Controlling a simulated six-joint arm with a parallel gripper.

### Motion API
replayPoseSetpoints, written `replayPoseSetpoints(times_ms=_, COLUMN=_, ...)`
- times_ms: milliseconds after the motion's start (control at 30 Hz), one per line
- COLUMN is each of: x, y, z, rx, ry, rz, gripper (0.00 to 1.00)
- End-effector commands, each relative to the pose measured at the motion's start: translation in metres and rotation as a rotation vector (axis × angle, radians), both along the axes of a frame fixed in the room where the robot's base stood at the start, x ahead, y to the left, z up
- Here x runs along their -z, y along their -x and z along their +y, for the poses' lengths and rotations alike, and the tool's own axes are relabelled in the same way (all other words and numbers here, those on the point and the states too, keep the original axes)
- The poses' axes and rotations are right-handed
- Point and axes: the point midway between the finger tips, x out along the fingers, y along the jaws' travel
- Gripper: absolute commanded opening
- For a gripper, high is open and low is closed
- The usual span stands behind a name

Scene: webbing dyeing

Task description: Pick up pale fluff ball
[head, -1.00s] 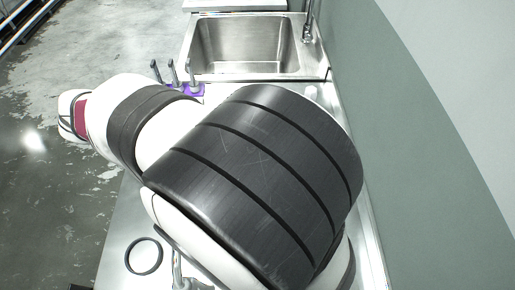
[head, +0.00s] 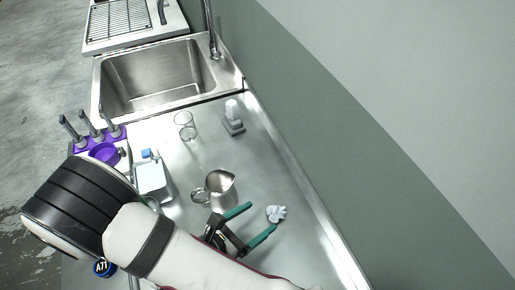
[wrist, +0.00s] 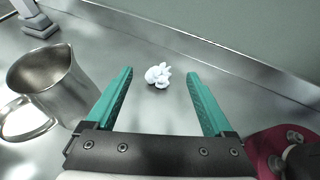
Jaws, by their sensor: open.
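The pale fluff ball (head: 276,213) is a small white, lumpy tuft lying on the steel counter near the wall. In the wrist view the fluff ball (wrist: 158,75) shows just beyond and between the fingertips, nearer the middle than either side. My gripper (head: 257,223) is open and empty, with teal fingers pointing toward the fluff ball and the wall. In the wrist view my gripper (wrist: 160,72) has its two fingers spread wide on either side of the line to the ball. Nothing hides the ball.
A steel pitcher (head: 221,191) stands close to my left finger; it also shows in the wrist view (wrist: 52,90). A glass (head: 185,125), a white-grey dispenser (head: 233,118), a tray (head: 153,178) and a purple holder (head: 104,152) are farther off. The sink (head: 160,75) lies beyond. The wall bounds the right.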

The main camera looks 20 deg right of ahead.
Motion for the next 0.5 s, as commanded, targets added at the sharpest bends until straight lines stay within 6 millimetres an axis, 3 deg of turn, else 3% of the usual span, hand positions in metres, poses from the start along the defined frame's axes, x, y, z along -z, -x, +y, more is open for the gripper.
replayPoseSetpoints(times_ms=133, x=0.030, y=-0.002, z=-0.004, rx=0.002, ry=0.002, rz=0.002, gripper=0.87)
replayPoseSetpoints(times_ms=500, x=0.058, y=-0.019, z=-0.055, rx=0.006, ry=0.000, rz=0.000, gripper=0.87)
